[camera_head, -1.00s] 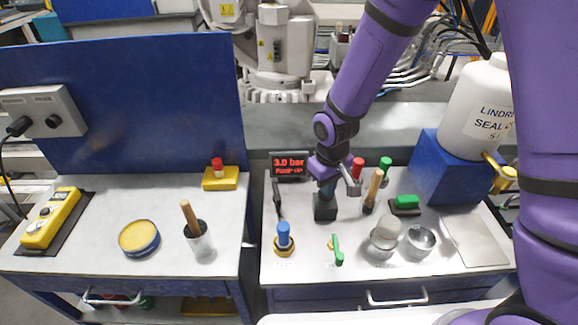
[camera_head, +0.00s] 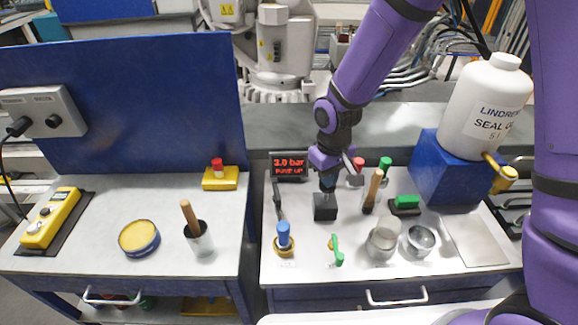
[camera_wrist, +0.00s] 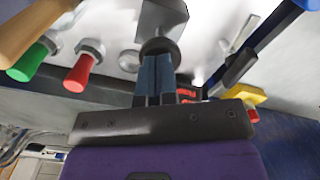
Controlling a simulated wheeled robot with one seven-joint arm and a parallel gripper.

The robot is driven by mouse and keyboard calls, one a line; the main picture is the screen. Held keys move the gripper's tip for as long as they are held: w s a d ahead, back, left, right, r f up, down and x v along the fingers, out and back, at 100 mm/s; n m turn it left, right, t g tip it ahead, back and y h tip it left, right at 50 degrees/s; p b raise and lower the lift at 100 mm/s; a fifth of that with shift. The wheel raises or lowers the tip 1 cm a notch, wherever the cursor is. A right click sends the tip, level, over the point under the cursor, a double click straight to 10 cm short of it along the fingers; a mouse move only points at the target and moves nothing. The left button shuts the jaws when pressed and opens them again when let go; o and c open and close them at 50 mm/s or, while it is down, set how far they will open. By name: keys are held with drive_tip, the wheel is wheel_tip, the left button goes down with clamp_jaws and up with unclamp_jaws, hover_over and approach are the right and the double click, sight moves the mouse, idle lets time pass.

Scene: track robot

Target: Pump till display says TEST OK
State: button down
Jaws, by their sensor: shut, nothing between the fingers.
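The display (camera_head: 289,166) stands at the back of the right bench. Its red text shows a bar value, seemingly 3.0 with the first digit blurred, over a line like PUMP UP. A black block (camera_head: 325,207), likely the pump, stands in front of it to the right. My gripper (camera_head: 327,186) is directly above the block, pointing down, shut and empty. In the wrist view the shut fingers (camera_wrist: 160,58) reach a dark round knob (camera_wrist: 159,46) in front of the dark block (camera_wrist: 162,17). I cannot tell whether they touch the knob.
Red (camera_head: 358,164) and green (camera_head: 385,163) knobs and a wooden handle (camera_head: 375,186) stand close right of my gripper. A blue-topped valve (camera_head: 283,237), green lever (camera_head: 337,250) and metal cups stand in front. A white bottle (camera_head: 489,100) stands at right.

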drive_tip(key=shift+f, duration=1.6)
drive_tip(key=shift+r, duration=1.6)
drive_tip(key=shift+f, duration=0.1)
idle(0.6)
drive_tip(key=shift+r, duration=3.1)
